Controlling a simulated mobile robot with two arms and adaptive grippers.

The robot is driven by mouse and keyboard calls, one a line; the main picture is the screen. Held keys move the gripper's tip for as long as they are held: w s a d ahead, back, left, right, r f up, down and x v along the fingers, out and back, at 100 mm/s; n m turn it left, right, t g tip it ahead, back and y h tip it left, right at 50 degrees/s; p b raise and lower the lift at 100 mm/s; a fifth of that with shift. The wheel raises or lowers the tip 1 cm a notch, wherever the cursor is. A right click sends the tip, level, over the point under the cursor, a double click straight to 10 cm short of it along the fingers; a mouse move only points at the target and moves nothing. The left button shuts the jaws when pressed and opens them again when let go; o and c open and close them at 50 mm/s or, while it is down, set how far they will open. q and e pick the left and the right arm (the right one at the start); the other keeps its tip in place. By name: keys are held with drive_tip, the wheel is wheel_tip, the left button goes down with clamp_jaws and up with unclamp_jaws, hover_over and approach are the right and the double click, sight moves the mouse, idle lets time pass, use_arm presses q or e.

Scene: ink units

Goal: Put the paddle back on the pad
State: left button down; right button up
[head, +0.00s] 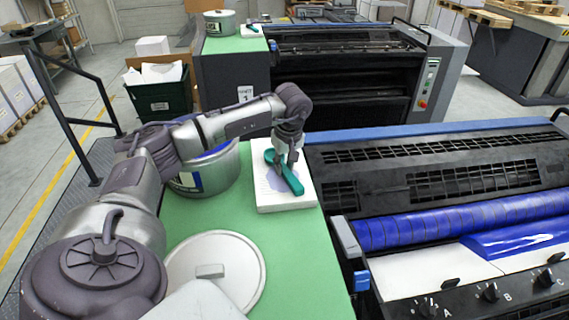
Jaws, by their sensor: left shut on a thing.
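The teal paddle (291,180) is over the white pad (284,204), which lies on the green worktop and has a pale blue stain. My left gripper (287,160) points down above the pad and is shut on the paddle. The paddle lies slantwise within the pad's outline; I cannot tell whether it touches the pad or hangs just above it. The gripper hides part of the paddle. My right gripper is not in view.
A metal ink pot (219,174) with blue ink stands left of the pad, partly behind my left arm. Its round lid (240,262) lies on the green worktop (305,255). The press with its blue roller (450,222) borders the worktop on the right.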

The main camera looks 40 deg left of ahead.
sight(288, 173)
use_arm(q)
drive_tip(key=c, duration=1)
unclamp_jaws()
drive_tip(key=shift+f, duration=0.1)
drive_tip(key=r+b, duration=0.1)
drive_tip(key=r, duration=0.3)
drive_tip(key=d+r+b, duration=0.1)
drive_tip(key=r, duration=0.3)
drive_tip(key=d+r+b, duration=0.1)
drive_tip(key=r, duration=0.3)
drive_tip(key=shift+s, duration=0.35)
